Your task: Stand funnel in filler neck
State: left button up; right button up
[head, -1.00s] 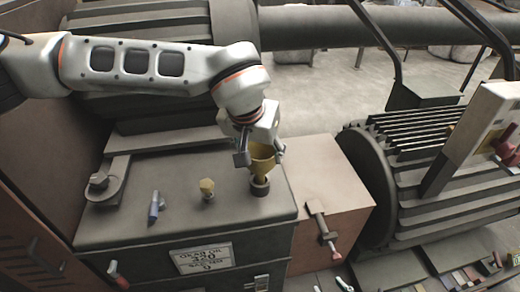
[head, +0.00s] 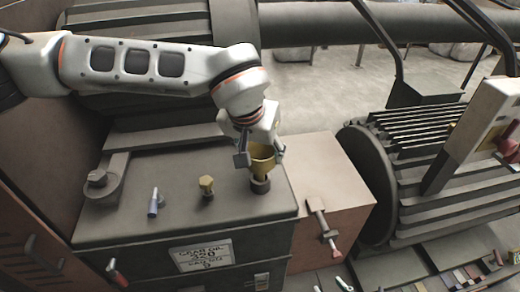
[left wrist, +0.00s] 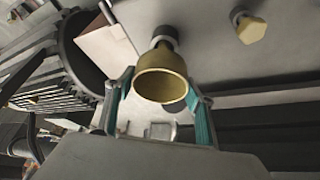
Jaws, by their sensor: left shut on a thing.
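A yellow-brown funnel (head: 262,153) stands upright over the dark round filler neck (head: 260,186) on top of the grey gear-oil housing. Its lower end meets the neck's opening; how deep the spout sits is hidden. My left gripper (head: 261,156) is shut on the funnel's bowl, with a finger on either side. In the left wrist view the funnel (left wrist: 161,84) lies between the teal finger pads, and the grey neck (left wrist: 165,36) shows just beyond its narrow end. My right gripper is out of view.
A yellow hex-headed plug (head: 206,185) and a blue-grey cylindrical item (head: 154,203) are on the housing top (head: 180,222), left of the neck. A brownish box (head: 325,180) with a red-tipped clamp (head: 323,226) adjoins its right side. A large ribbed motor (head: 450,190) stands farther right.

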pick_arm(q)
jog(key=shift+f+b, duration=0.35)
jog(key=shift+f, duration=0.25)
dwell(0.5)
jog(key=o, duration=1.2)
